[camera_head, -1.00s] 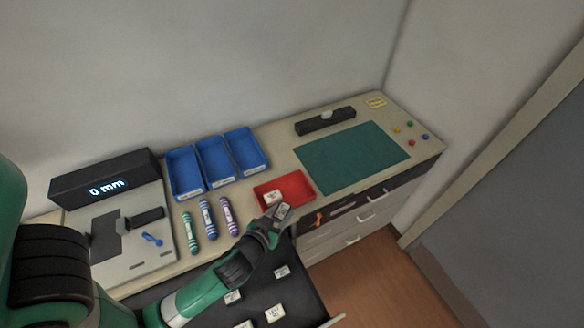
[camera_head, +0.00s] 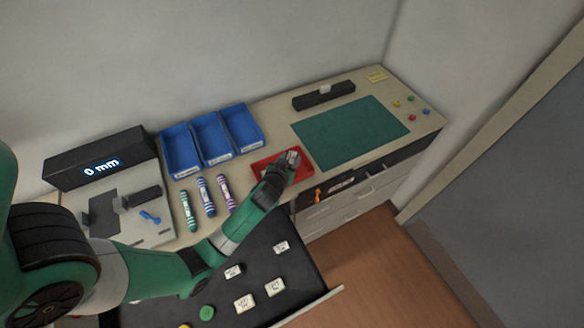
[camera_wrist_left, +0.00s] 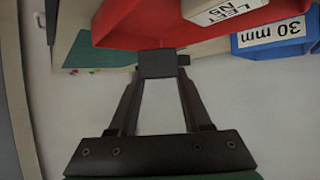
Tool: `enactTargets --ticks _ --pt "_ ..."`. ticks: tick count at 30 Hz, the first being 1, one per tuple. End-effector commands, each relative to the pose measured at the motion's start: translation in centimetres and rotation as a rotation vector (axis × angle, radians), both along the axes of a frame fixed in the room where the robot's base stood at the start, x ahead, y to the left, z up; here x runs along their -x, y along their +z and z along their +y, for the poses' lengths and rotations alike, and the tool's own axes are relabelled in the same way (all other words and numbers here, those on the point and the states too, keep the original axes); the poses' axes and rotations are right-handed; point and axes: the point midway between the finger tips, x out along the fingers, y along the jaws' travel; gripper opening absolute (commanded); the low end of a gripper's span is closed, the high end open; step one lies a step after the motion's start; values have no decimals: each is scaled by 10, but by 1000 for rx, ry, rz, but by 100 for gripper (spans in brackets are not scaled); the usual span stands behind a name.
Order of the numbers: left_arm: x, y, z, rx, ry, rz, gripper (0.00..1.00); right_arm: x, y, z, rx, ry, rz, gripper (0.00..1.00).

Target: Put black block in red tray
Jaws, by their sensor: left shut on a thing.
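My left gripper (camera_head: 291,160) is over the right part of the red tray (camera_head: 261,168) on the bench. In the left wrist view its fingers (camera_wrist_left: 158,82) are shut on a small black block (camera_wrist_left: 157,64) held at the tips. There the block overlaps the edge of the red tray (camera_wrist_left: 120,25); I cannot tell its exact height above the tray. A white labelled piece (camera_wrist_left: 222,10) shows at the red tray in the wrist view. In the head view the arm hides part of the tray. My right gripper is not in view.
Three blue trays (camera_head: 238,151) stand behind the red tray. Striped cylinders (camera_head: 206,196) lie to its left, and a green mat (camera_head: 350,130) lies to its right. An open black drawer (camera_head: 262,262) below holds several labelled blocks (camera_head: 275,287).

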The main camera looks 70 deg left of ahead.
Motion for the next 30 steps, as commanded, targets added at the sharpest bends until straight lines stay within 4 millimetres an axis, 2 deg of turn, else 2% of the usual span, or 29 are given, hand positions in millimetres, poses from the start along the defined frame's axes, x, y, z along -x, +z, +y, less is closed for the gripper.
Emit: enactTargets --ticks 1,8,12,15,26,27,30 --pt "-4 -8 3 -1 1 0 0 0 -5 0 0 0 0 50" --pt "-10 -15 7 0 0 -1 0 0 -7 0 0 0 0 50" --pt "-12 -39 9 2 0 2 0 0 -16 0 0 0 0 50" --pt "-13 -49 9 1 0 -1 0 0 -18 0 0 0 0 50" --pt "-13 -53 9 0 0 -1 0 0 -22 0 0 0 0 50" --pt "-13 -52 9 0 0 -1 52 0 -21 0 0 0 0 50" --pt "-13 -51 9 0 0 -1 70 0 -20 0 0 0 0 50"
